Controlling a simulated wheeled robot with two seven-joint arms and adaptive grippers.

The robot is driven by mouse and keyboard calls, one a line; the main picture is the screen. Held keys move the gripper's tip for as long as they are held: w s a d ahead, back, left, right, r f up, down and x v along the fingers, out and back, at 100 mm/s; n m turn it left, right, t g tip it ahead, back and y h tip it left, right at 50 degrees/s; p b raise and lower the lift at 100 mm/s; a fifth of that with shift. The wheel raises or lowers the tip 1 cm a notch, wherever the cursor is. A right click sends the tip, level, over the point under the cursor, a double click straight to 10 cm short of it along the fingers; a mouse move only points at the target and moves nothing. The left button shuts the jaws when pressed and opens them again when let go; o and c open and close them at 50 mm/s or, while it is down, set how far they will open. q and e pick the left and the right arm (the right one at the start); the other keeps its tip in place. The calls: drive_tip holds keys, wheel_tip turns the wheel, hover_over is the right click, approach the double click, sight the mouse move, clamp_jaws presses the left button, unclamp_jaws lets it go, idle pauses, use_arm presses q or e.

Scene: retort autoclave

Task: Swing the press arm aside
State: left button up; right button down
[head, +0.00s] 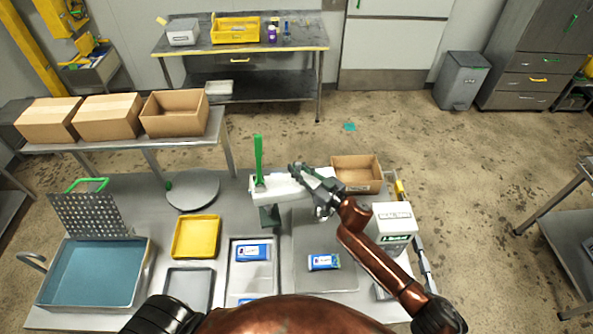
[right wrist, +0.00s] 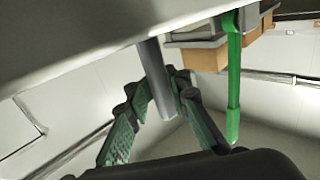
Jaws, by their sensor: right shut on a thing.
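The press arm (head: 272,189) is a white beam across the middle of the bench in the head view, with an upright green lever (head: 258,160) at its left end. A dark press head (head: 270,215) hangs below that end. My right gripper (head: 303,176) is at the beam's right part. In the right wrist view, the fingers of my right gripper (right wrist: 155,100) close around a grey post (right wrist: 158,78) below the pale beam (right wrist: 90,40). The green lever (right wrist: 234,85) stands apart from the fingers. My left gripper is out of view.
An open cardboard box (head: 357,175) stands close behind my right gripper. A white labelled machine (head: 393,228) is right of my arm. A yellow tray (head: 196,238), round plate (head: 193,190) and water-filled basin (head: 90,275) are left.

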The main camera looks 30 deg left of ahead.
drive_tip(key=shift+w+d, duration=0.15)
drive_tip(key=shift+w, duration=0.15)
drive_tip(key=c, duration=1.9)
unclamp_jaws()
drive_tip(key=shift+d, duration=0.15)
drive_tip(key=shift+s, duration=0.1)
drive_tip(key=v, duration=1.2)
